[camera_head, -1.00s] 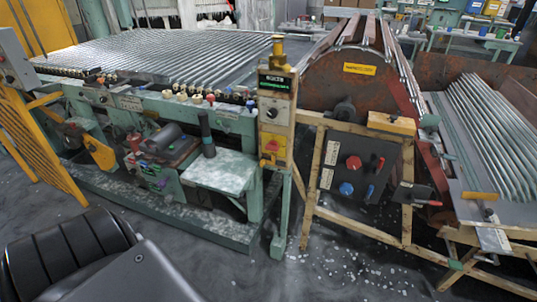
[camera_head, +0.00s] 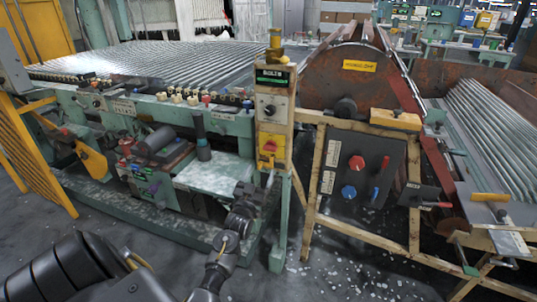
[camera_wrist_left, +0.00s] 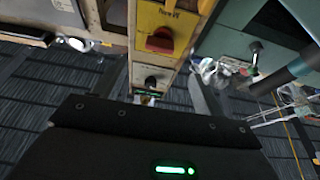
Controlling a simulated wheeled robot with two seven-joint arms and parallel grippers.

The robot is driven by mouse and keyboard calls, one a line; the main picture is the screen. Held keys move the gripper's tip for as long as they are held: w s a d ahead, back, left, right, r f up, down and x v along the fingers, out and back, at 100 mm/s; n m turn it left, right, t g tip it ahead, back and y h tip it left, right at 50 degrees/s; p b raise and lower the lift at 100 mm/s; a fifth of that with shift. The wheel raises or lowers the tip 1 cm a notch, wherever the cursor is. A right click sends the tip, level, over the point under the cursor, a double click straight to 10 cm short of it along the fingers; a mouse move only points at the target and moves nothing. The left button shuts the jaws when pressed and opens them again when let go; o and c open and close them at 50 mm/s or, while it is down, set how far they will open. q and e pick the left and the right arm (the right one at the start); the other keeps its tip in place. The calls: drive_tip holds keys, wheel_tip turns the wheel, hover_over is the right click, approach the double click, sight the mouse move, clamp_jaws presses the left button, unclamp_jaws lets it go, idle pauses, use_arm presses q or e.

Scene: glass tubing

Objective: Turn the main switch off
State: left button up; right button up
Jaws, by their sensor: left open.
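The likely main switch is a red rotary knob (camera_head: 269,147) on a yellow plate, low on the narrow control post. In the left wrist view the same red knob (camera_wrist_left: 160,39) shows on its yellow plate, apart from my gripper. My left gripper (camera_head: 262,184) is just below the yellow plate in the head view, dark and small against the green machine frame. It is open and empty. The exact gap to the knob is hard to tell. My right gripper is not in view.
Above the red knob, the post carries a black knob (camera_head: 269,109) and a lit display (camera_head: 272,76). A dark panel (camera_head: 351,167) with red and blue knobs stands right of the post. A green machine table (camera_head: 218,172) lies left of my gripper.

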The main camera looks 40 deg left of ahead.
sight(271, 148)
use_arm(q)
drive_tip(key=x, duration=1)
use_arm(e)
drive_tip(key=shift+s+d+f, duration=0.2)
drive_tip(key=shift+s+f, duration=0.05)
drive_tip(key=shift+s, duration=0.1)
use_arm(q)
drive_tip(key=shift+f, duration=0.1)
drive_tip(key=shift+c, duration=0.4)
drive_tip(key=c, duration=0.9)
